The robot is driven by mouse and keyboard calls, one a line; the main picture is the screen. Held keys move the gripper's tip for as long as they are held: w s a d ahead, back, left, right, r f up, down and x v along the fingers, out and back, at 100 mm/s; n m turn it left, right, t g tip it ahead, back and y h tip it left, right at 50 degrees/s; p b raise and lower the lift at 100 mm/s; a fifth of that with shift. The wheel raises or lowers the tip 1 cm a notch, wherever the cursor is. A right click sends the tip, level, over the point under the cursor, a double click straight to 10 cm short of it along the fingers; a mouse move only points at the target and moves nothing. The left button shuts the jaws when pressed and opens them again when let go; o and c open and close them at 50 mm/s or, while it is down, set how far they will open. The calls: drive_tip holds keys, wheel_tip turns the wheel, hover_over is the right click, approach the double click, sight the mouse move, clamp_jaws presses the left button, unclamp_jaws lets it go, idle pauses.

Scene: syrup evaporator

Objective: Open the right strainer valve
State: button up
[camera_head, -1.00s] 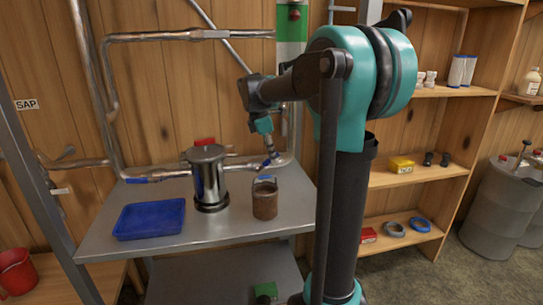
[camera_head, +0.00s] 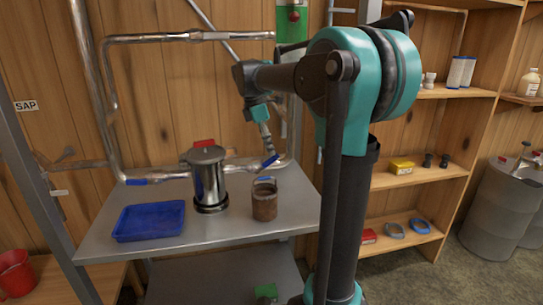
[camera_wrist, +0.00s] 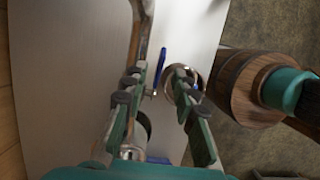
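The right strainer valve shows as a blue lever (camera_head: 270,161) on the steel pipe at the back right of the bench, tilted up to the right. In the wrist view the blue lever (camera_wrist: 161,66) lies beyond and between my fingertips, apart from both. My gripper (camera_wrist: 157,80) is open and empty; in the head view it (camera_head: 266,142) is just above the lever. The left valve's blue lever (camera_head: 142,181) lies along the pipe. The steel strainer canister (camera_head: 207,180) stands upright between the two levers.
A blue tray (camera_head: 149,221) lies at the bench's left. A rusty basket (camera_head: 264,203) with a blue top piece stands in front of the right lever. The steel bench (camera_head: 215,228) is bare along its front. Wooden shelves (camera_head: 415,178) stand at the right.

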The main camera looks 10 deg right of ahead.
sight(263, 163)
drive_tip(key=v, duration=0.7)
drive_tip(key=shift+r, duration=0.25)
